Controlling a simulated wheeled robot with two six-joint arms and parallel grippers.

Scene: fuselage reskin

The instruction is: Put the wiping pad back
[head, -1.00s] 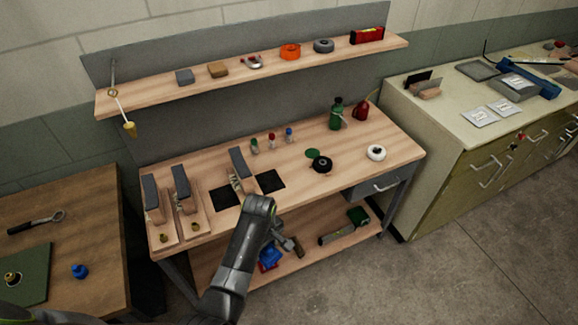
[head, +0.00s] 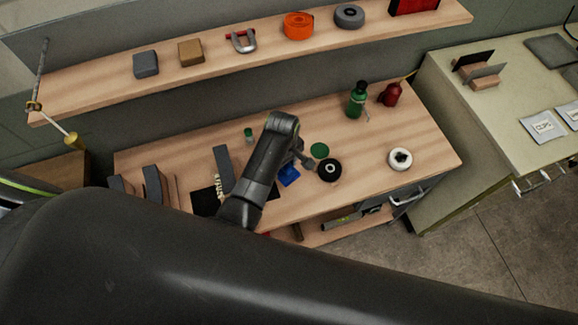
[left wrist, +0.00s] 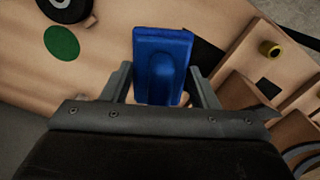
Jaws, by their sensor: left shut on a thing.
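The wiping pad appears to be the blue rectangular block with a raised middle (left wrist: 160,62) in the left wrist view. It sits between the two fingers of my left gripper (left wrist: 163,92), which is shut on it. In the head view the blue pad (head: 289,176) shows beside my left gripper (head: 300,160), over the workbench and left of the black roll. I cannot tell whether it touches the bench top. My right gripper is not in view.
On the workbench (head: 330,208) are a green disc (head: 319,150), black roll (head: 329,170), white roll (head: 400,158), green bottle (head: 357,99) and red container (head: 391,94). Dark mats (head: 205,202) and grey-handled blocks lie left. A shelf (head: 210,75) runs behind. My dark arm covers the foreground.

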